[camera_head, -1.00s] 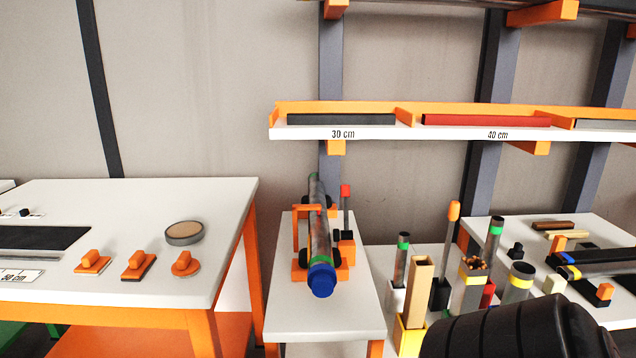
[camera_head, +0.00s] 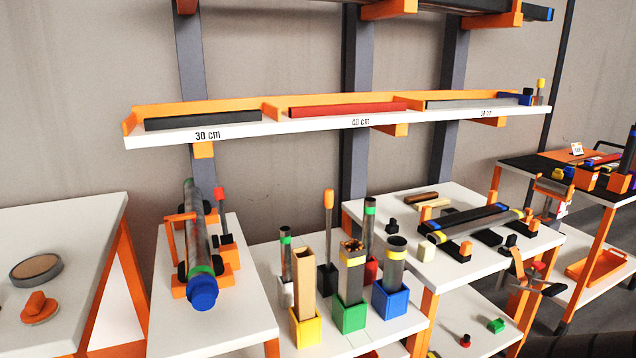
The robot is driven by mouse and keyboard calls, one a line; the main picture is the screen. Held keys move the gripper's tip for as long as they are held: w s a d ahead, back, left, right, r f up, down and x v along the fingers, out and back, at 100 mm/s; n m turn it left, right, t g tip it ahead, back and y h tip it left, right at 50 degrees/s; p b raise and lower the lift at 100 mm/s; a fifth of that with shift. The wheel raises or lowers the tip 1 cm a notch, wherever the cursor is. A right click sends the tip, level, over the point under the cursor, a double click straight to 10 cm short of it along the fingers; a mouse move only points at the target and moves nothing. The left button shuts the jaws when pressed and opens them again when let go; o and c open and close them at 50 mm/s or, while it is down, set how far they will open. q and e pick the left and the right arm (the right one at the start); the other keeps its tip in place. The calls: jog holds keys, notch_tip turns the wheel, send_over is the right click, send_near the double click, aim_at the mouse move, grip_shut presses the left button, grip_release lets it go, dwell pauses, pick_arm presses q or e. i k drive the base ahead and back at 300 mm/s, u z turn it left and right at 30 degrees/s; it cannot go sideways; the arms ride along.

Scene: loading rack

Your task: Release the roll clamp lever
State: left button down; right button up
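A long grey roll (camera_head: 196,222) with green bands and a blue end cap (camera_head: 203,293) lies in an orange clamp stand on a small white table at the left. An orange clamp bar (camera_head: 180,216) reaches across the roll. A dark upright lever with a red knob (camera_head: 220,193) stands just right of the roll, by an orange block (camera_head: 229,255). I cannot tell whether the bar presses on the roll.
A white table (camera_head: 60,225) stands at the left. Right of the clamp table, a low table holds tubes in yellow (camera_head: 306,328), green (camera_head: 349,316) and blue (camera_head: 391,301) holders. A labelled shelf (camera_head: 340,122) runs above. Another work table (camera_head: 450,262) stands further right.

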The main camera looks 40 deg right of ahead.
aim_at(225, 238)
jog(key=z, duration=1.3)
